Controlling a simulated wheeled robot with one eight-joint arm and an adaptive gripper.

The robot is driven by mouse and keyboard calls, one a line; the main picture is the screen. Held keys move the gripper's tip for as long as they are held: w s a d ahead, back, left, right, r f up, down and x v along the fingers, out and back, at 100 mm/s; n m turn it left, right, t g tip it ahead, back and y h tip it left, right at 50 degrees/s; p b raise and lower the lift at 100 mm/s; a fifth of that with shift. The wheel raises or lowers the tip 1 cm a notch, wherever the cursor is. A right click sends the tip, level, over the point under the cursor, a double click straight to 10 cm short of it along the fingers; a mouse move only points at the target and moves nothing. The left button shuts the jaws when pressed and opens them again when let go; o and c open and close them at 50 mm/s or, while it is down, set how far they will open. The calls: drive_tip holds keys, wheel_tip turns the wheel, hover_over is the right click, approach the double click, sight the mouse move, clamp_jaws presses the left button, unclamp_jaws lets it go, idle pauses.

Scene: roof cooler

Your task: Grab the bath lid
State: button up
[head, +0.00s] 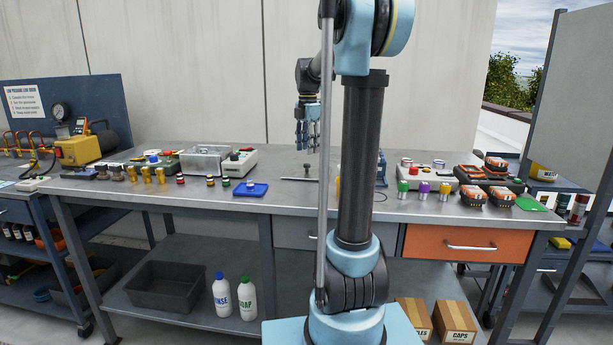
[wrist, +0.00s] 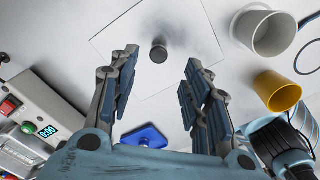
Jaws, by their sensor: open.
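The bath lid (head: 298,179) is a thin flat plate lying on the bench, with a small dark knob standing up from it. In the wrist view the pale square lid (wrist: 118,40) shows its outline, and its round knob (wrist: 158,50) appears between my fingertips. My gripper (head: 306,143) points down above the lid, open and empty; its spread fingers also show in the wrist view (wrist: 162,58). In the head view the fingertips are above the knob, apart from it. The open steel bath (head: 204,161) stands left of the lid, next to its white control box (head: 239,163).
A blue tray (head: 250,190) lies left of the lid's front. In the wrist view a grey cup (wrist: 265,32) and a yellow cup (wrist: 277,91) are to the right. The control box (wrist: 40,110) is at the left. My arm hides part of the bench in the head view.

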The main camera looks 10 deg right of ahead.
sight(307, 169)
drive_tip(key=shift+w+a+f, duration=0.1)
drive_tip(key=shift+a+f, duration=0.05)
drive_tip(key=shift+f, duration=3.15)
clamp_jaws()
